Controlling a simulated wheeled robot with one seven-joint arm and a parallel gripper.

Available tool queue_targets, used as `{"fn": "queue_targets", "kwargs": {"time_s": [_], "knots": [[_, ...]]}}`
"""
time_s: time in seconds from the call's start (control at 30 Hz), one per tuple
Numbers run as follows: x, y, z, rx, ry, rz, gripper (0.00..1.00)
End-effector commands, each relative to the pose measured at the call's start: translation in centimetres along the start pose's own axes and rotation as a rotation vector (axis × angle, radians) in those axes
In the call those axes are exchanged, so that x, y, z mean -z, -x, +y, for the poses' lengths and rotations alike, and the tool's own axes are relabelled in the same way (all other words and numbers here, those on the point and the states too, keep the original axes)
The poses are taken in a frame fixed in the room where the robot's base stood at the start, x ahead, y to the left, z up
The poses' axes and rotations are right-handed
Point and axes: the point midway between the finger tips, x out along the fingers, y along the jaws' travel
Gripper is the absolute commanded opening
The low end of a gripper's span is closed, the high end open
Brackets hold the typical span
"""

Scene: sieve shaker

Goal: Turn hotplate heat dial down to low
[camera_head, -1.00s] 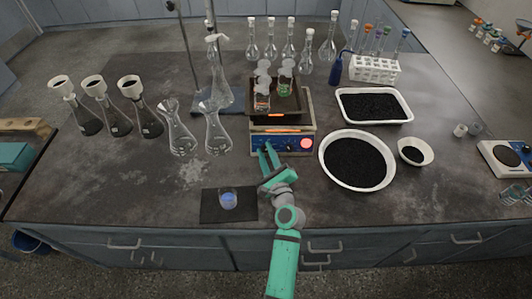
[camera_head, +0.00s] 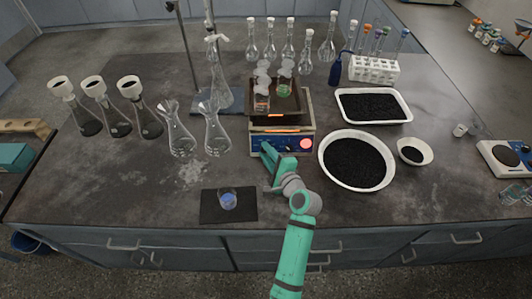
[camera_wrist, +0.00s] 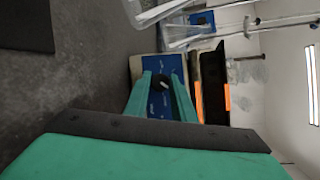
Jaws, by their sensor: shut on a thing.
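The hotplate (camera_head: 305,124) stands at the middle of the bench, with a blue front panel and a lit red-orange round light (camera_head: 306,144) at the panel's right. My gripper (camera_head: 265,148) reaches the left part of that panel. In the wrist view, the black heat dial (camera_wrist: 163,84) with a pale pointer mark sits between the two green fingers of my gripper (camera_wrist: 162,88), which are shut on it. The head view hides the dial behind my gripper. The dial's exact setting cannot be read.
Glass flasks (camera_head: 180,138) stand to the left, and a white basin (camera_head: 330,172) of black grains stands to the right.

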Motion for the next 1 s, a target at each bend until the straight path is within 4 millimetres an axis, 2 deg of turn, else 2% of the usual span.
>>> {"fn": "queue_targets", "kwargs": {"time_s": [1.0], "knots": [[-0.24, -0.15, -0.62, -0.421, 0.829, -0.034, 0.01]]}}
